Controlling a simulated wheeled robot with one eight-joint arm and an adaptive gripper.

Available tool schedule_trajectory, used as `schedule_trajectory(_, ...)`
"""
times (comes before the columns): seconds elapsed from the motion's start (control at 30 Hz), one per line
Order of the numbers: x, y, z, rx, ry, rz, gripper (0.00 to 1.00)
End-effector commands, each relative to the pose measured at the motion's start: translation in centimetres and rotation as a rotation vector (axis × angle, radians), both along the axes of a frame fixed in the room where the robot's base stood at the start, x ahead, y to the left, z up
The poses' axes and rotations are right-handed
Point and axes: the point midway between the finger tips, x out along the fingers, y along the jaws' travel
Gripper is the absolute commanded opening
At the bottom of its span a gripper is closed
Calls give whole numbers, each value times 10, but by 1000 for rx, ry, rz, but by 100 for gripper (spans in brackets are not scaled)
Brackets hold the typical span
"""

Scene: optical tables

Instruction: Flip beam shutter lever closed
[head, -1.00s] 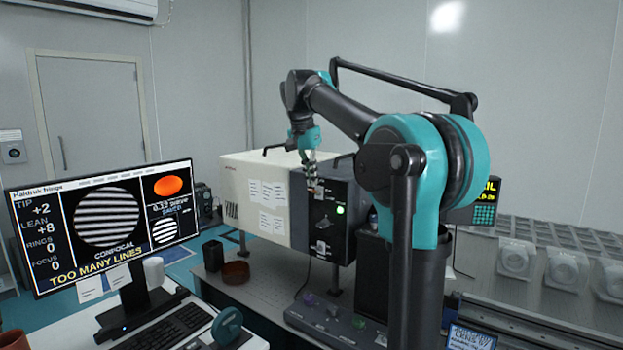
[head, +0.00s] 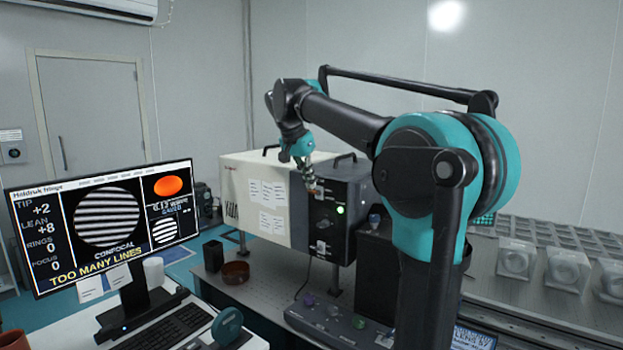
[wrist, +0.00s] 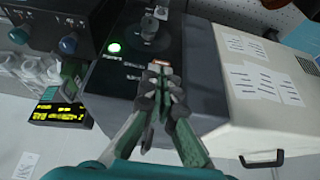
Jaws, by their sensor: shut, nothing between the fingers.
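The laser box has a dark front panel (head: 338,236) with a lit green lamp (head: 340,210), a black knob (head: 325,223) and a small pale switch-like part (head: 320,247) below it. The wrist view shows the lamp (wrist: 114,47), knob (wrist: 149,30) and pale part (wrist: 161,12). My gripper (head: 311,186) is at the panel's upper left. In the wrist view my gripper (wrist: 161,74) is shut and empty, its tips beside a small orange-red mark (wrist: 163,63). The fingers hide what is behind them. I cannot tell which part is the shutter lever, its position, or whether the tips touch anything.
The box's cream housing (head: 240,185) bears several paper notes. A control box with knobs (head: 335,322) stands on the table in front. A monitor (head: 100,225) and brown dish (head: 236,272) are to the left. Glassy blocks (head: 568,268) stand at right.

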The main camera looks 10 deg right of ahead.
Motion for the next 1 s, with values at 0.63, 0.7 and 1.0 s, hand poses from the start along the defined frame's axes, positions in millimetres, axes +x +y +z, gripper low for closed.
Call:
schedule_trajectory(0.63, -15, 16, -29, -372, -374, 4, 0)
schedule_trajectory(0.7, -16, 17, -32, -415, -417, 3, 0)
schedule_trajectory(1.0, -15, 15, -30, -412, -413, -1, 0)
